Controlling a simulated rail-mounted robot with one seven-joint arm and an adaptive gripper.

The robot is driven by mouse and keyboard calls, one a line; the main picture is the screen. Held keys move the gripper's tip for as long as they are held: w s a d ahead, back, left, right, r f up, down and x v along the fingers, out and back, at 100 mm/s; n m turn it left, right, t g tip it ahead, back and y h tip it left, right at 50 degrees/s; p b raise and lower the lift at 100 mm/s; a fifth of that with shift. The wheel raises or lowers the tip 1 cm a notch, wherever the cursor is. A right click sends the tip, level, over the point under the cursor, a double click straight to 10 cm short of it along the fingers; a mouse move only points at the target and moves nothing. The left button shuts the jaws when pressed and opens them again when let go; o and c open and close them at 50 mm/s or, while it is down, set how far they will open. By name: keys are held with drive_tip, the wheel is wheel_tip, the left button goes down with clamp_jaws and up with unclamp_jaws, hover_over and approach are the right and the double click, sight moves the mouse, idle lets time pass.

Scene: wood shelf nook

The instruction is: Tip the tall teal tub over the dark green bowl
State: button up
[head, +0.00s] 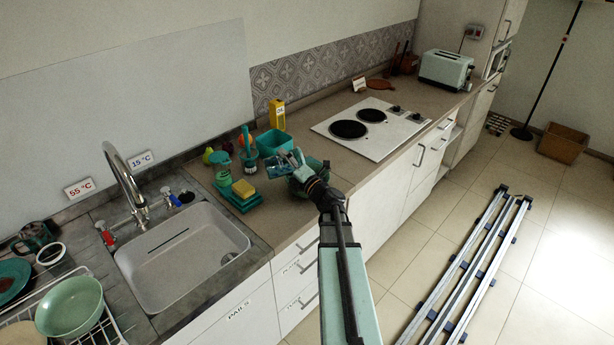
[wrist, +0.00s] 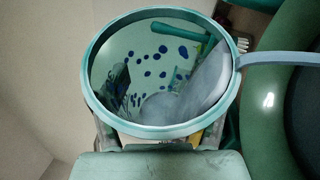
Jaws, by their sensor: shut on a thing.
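My gripper (head: 297,168) is over the counter near its front edge, right of the sink. In the wrist view its fingers come up from the bottom and are shut on a teal tub (wrist: 92,92). The tub's round rim faces the wrist camera, and a pale blue-grey bar shows at its right. Dark blue spots show inside the rim; I cannot tell what they are. The dark green bowl (head: 318,166) is on the counter, partly hidden by my gripper. The wrist view shows its curved edge (wrist: 262,100) at the right, beside the tub.
A teal square container (head: 272,141), a yellow box (head: 277,114), a brush in a holder (head: 247,152), a green bottle (head: 221,168) and a yellow sponge (head: 243,189) stand close left of and behind my gripper. A sink (head: 180,255) lies left, a hob (head: 372,128) right.

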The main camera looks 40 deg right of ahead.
drive_tip(key=shift+s+d+r+m+t+h+p, duration=0.15)
drive_tip(key=shift+d+r+m+t+h, duration=0.15)
drive_tip(key=shift+m, duration=0.45)
drive_tip(key=shift+d+r+m+t+h+p, duration=0.1)
drive_tip(key=shift+r+m+h+p, duration=0.2)
drive_tip(key=shift+m, duration=0.45)
idle(0.9)
